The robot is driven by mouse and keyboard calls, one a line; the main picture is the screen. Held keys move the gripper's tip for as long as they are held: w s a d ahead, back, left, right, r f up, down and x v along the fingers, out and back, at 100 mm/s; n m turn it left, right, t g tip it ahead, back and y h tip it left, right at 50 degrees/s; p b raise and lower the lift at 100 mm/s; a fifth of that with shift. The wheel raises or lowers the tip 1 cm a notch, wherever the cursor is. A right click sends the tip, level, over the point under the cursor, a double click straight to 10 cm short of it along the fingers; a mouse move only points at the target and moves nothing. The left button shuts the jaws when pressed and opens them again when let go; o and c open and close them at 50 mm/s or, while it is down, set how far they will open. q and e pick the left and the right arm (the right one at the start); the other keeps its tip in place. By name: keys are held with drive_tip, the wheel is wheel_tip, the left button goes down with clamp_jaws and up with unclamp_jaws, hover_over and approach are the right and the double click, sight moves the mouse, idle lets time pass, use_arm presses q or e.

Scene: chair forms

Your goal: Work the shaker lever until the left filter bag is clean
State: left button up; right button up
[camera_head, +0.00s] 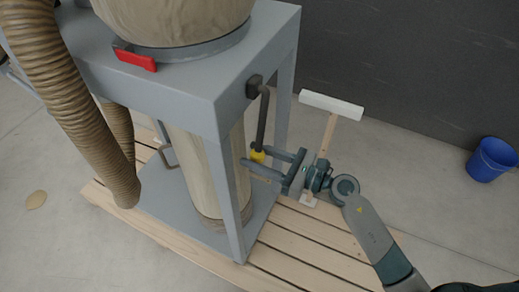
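The shaker lever (263,118) is a dark bent bar on the right side of the grey frame. My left gripper is not in view.
The grey frame (190,88) stands on a slatted wooden pallet (300,245). A red latch (136,60) sits on its front edge. A second beige bag (207,170) hangs below. A ribbed hose (60,85) is at left, a blue bucket (491,160) far right.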

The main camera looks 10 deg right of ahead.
drive_tip(key=s+a, duration=0.1)
drive_tip(key=s+a+r+p, duration=0.1)
drive_tip(key=s, duration=0.1)
drive_tip(key=shift+r, duration=0.1)
drive_tip(key=s+a+r+p, duration=0.1)
drive_tip(key=p, duration=0.1)
drive_tip(key=s+a+r+p, duration=0.1)
drive_tip(key=s+r, duration=0.1)
drive_tip(key=shift+s+a+p, duration=0.1)
drive_tip(key=shift+s+p, duration=0.05)
drive_tip(key=shift+p, duration=0.2)
drive_tip(key=shift+s+a+r, duration=0.1)
drive_tip(key=shift+s+a, duration=0.05)
drive_tip(key=shift+s, duration=0.05)
drive_tip(key=shift+r, duration=0.1)
